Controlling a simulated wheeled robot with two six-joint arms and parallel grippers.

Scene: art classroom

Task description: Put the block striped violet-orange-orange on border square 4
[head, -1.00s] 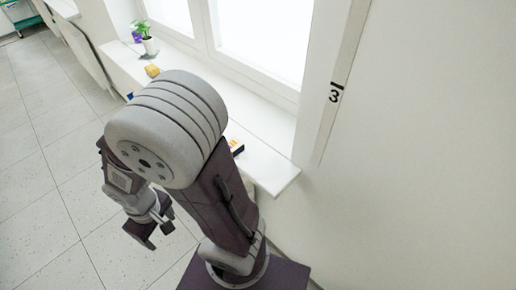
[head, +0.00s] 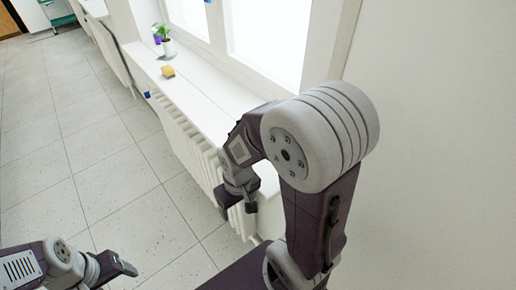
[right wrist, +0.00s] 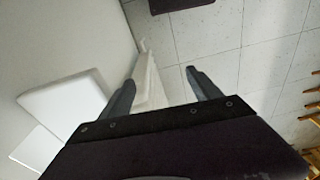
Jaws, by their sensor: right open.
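The violet-orange-orange block and border square 4 cannot be made out in either current view. My right gripper (head: 237,202) hangs beside the window sill (head: 192,92), in front of the radiator. In the right wrist view my right gripper (right wrist: 163,92) has its two fingers wide apart with nothing held between them. My left gripper (head: 122,268) is at the lower left over the floor; its jaw state is unclear. My right arm covers the near end of the sill.
The tiled floor (head: 90,150) on the left is clear. A bare wall (head: 440,130) fills the right.

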